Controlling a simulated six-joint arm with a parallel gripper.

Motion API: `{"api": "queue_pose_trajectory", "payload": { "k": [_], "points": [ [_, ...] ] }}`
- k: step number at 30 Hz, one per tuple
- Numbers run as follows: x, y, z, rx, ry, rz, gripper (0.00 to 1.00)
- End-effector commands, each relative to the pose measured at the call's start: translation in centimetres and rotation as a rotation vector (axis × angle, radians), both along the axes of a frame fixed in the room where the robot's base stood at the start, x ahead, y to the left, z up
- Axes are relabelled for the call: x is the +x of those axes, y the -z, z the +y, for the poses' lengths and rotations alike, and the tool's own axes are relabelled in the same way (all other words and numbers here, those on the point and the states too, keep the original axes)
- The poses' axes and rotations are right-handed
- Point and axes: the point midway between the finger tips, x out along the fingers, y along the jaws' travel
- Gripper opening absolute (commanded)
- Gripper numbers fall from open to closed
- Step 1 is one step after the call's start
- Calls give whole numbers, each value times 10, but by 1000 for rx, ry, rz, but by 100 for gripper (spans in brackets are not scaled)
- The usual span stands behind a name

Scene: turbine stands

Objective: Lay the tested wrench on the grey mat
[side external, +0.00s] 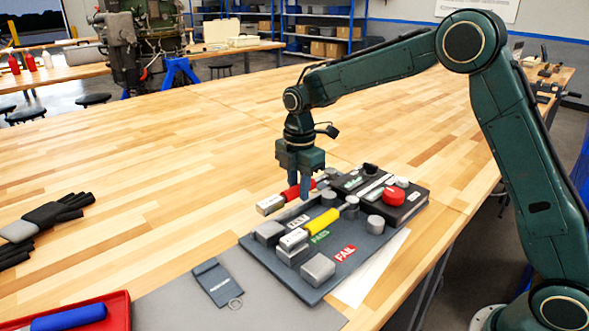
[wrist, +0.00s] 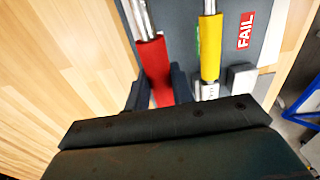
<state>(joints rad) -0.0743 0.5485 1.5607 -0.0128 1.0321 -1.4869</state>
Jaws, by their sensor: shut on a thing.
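My gripper (side external: 300,186) is shut on the red handle of a wrench (side external: 290,194) near the rear left edge of the dark test board (side external: 262,262). In the wrist view, my fingers sit on either side of the red handle (wrist: 154,68), with its metal shaft running away from me. I cannot tell whether this wrench touches the board. A yellow-handled wrench (side external: 320,223) lies beside it on the board, near the green PASS label. The grey mat (side external: 165,308) lies at the front, left of the board.
A dark tag with a ring (side external: 217,283) lies on the mat. A red tray (side external: 110,315) with a blue-handled tool is at the front left. A box with a red button (side external: 393,196) stands behind the board. Dark gloves (side external: 42,222) lie far left. The table's left middle is clear.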

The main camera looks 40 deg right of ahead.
Motion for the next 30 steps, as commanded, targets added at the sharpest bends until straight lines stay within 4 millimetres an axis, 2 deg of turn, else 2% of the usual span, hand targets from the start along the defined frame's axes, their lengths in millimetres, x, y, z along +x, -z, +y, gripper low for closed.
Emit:
{"api": "queue_pose_trajectory", "payload": {
  "k": [6,30],
  "points": [
    [1,-53,0,1,0,-9,0],
    [-18,-48,85,-2,706,3,0]
  ]
}}
